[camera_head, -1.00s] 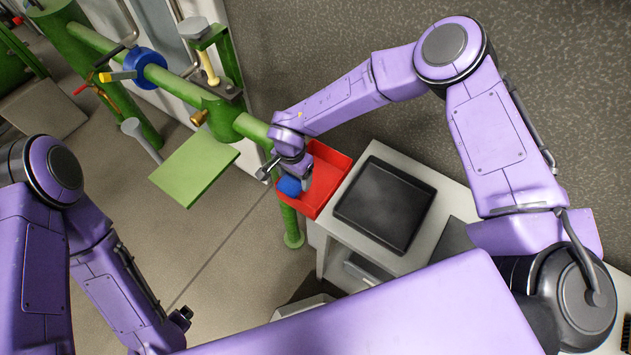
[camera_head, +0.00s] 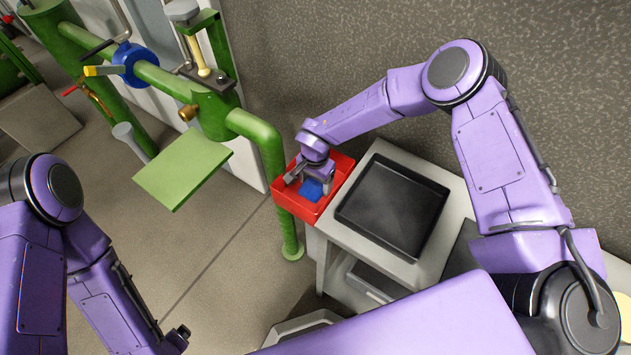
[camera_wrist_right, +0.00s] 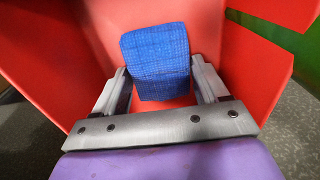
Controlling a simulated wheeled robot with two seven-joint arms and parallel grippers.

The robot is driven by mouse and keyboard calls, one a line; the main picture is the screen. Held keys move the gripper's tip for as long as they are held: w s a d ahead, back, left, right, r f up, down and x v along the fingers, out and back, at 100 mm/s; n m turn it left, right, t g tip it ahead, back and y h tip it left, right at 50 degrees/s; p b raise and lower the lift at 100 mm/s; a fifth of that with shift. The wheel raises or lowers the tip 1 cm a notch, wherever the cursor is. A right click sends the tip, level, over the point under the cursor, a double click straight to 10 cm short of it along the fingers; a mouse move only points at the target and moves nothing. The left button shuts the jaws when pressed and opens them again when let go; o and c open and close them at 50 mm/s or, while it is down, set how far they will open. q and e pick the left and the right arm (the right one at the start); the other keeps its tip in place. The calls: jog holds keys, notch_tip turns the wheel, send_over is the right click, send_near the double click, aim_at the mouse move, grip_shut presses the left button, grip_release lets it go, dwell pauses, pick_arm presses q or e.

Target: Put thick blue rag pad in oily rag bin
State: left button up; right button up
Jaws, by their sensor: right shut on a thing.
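The thick blue rag pad (camera_head: 312,190) is between the fingers of my right gripper (camera_head: 315,180), which is shut on it. The red bin (camera_head: 294,204), open at the top, surrounds the pad in the head view. In the right wrist view the pad (camera_wrist_right: 157,60) sits upright between the two grey fingers, with red bin walls (camera_wrist_right: 55,50) behind it and to the sides. I cannot tell whether the pad touches the bin floor. Of my left arm only links show at the left; its jaws are not seen.
A light cabinet with a black tray (camera_head: 392,212) on top stands right of the bin. Green pipework with a blue-collared valve (camera_head: 135,65) and a flat green plate (camera_head: 183,168) are to the left. Open floor lies below the plate.

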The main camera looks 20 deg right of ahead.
aim_at(316, 183)
jog(key=o, duration=1.1)
jog(key=shift+f, duration=0.1)
notch_tip(316, 183, up, 12)
jog(key=shift+r+b, duration=0.2)
jog(key=shift+b, duration=0.15)
